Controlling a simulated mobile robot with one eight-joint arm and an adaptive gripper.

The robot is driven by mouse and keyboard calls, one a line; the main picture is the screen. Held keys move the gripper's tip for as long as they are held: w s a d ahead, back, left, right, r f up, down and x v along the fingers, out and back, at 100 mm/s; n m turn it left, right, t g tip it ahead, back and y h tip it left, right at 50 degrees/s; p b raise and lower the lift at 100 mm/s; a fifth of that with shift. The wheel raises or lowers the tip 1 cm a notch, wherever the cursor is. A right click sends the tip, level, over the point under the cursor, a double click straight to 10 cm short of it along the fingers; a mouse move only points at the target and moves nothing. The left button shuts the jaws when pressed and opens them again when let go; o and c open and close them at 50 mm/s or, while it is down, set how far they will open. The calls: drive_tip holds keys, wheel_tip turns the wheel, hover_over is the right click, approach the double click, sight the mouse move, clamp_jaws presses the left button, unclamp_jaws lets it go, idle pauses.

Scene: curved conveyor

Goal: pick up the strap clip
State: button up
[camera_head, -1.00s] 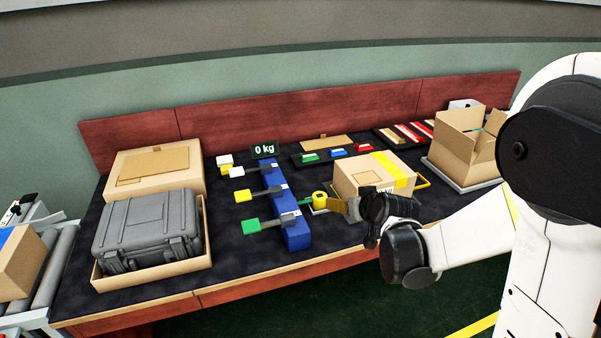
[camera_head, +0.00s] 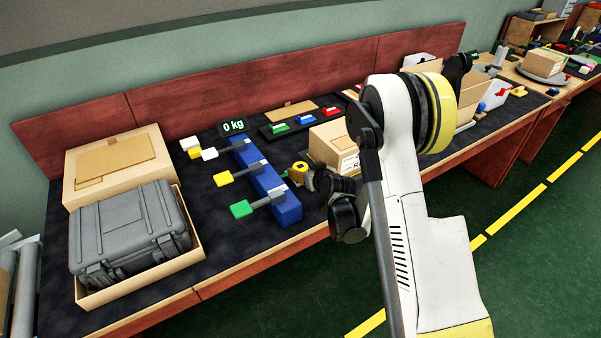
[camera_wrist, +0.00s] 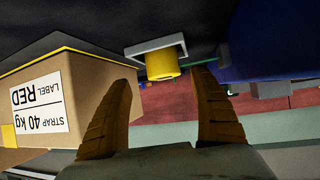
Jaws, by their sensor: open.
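My gripper (camera_head: 313,179) is open at the table's front part, beside a small yellow round piece (camera_head: 299,169). In the wrist view the two brown fingers of my gripper (camera_wrist: 164,80) stand apart, with the yellow piece (camera_wrist: 161,66) beyond and between their tips. It sits against a pale grey plate (camera_wrist: 155,45), with a thin green strip beside it. I cannot tell for sure which thing is the strap clip. Small green (camera_head: 279,127), blue (camera_head: 306,118) and red (camera_head: 331,110) pieces lie on a black tray farther back.
A cardboard box (camera_head: 327,142), labelled "STRAP 40 kg" in the wrist view (camera_wrist: 70,95), stands close by my gripper. A blue bar (camera_head: 268,188) with coloured paddles is to its left. A grey case (camera_head: 128,232) sits in a tray at left; my arm hides the table at right.

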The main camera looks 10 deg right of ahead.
sight(301, 167)
drive_tip(key=x, duration=0.1)
drive_tip(key=b+x, duration=0.1)
drive_tip(key=x, duration=0.2)
drive_tip(key=shift+w+a+f+b, duration=0.1)
drive_tip(key=shift+w+a+b, duration=0.05)
drive_tip(key=shift+a+b, duration=0.2)
drive_tip(key=c, duration=1.4)
drive_tip(key=shift+o, duration=0.2)
